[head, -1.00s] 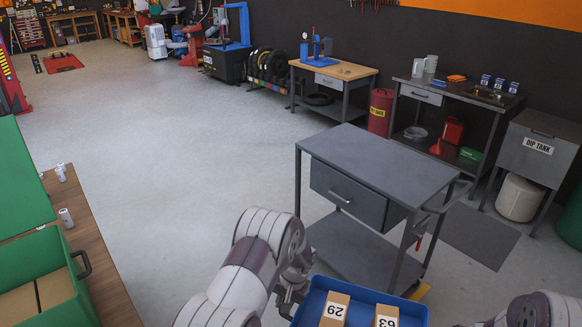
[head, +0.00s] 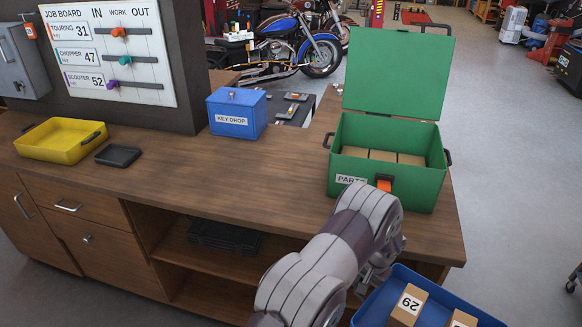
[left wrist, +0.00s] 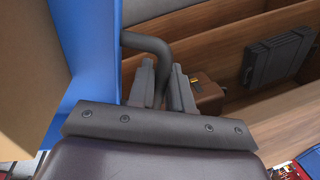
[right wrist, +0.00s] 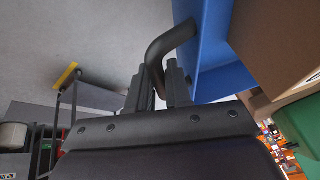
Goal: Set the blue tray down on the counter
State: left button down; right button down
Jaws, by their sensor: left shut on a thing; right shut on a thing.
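The blue tray (head: 378,305) is at the bottom right of the head view, held in front of the wooden counter (head: 262,165) and apart from it. My right gripper (right wrist: 162,85) is shut on the other handle (right wrist: 170,42) in the right wrist view.
On the counter stand a green parts box (head: 410,185) with its lid up, a blue key drop box (head: 237,113), a yellow tray (head: 60,140) and a small dark tray (head: 118,156). The counter's middle, left of the green box, is clear. Open shelves lie below.

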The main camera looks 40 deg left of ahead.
aim_at(232, 177)
jog(key=k+j+u, duration=0.25)
jog(key=j+u, duration=0.25)
jog(key=k+j+u, duration=0.25)
jog(key=j, duration=0.15)
jog(key=i, duration=0.1)
